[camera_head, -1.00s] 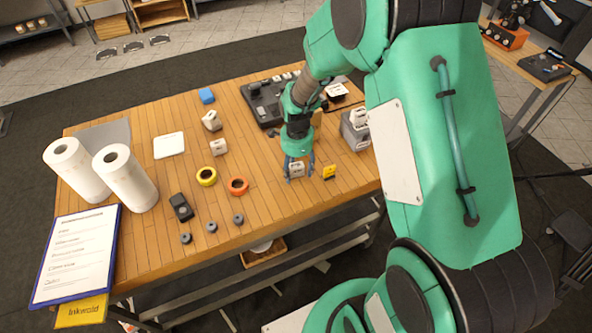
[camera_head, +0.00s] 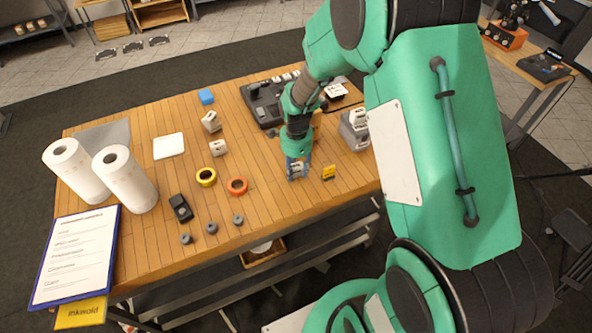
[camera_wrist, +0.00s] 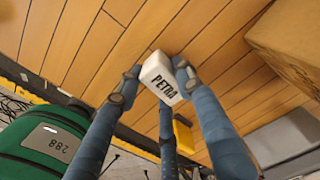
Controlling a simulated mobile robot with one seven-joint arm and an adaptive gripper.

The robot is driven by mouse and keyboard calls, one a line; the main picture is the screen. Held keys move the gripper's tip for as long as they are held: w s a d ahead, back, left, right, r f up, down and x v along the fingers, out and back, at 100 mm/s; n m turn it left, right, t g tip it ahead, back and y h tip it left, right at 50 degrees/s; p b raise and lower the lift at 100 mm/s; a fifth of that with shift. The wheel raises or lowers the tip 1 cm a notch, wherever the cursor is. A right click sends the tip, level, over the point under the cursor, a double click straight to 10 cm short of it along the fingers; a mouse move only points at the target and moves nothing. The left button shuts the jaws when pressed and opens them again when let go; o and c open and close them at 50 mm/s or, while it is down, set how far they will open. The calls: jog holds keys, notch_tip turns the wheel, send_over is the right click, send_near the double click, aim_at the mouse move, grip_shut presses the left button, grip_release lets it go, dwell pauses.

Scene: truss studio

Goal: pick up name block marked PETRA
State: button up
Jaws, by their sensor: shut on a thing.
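The white name block marked PETRA (camera_wrist: 160,78) is between the fingertips of my gripper (camera_wrist: 157,75) in the wrist view, its dark letters readable. My gripper is shut on it, with blue fingers touching both sides. In the head view the block (camera_head: 297,169) shows as a small pale shape between the fingers of my gripper (camera_head: 298,172), near the front right of the wooden table (camera_head: 265,205). I cannot tell whether the block still touches the table.
A yellow item (camera_head: 328,173) stands just right of my gripper. Orange (camera_head: 237,187) and yellow (camera_head: 206,177) tape rolls lie to the left. Other white blocks (camera_head: 218,148) stand further back. A grey box (camera_head: 354,130) is at the right.

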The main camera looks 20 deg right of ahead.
aim_at(297, 169)
jog(key=shift+r, duration=0.1)
jog(key=shift+r, duration=0.5)
jog(key=shift+s+r+p, duration=0.2)
jog(key=shift+r, duration=0.45)
jog(key=shift+s+r+p, duration=0.15)
jog(key=shift+r+p, duration=0.05)
jog(key=shift+r, duration=0.4)
jog(key=s+a+r+p, duration=0.1)
jog(key=s+a, duration=0.1)
jog(key=s, duration=1.3)
jog(key=shift+r, duration=0.15)
jog(key=shift+s, duration=0.1)
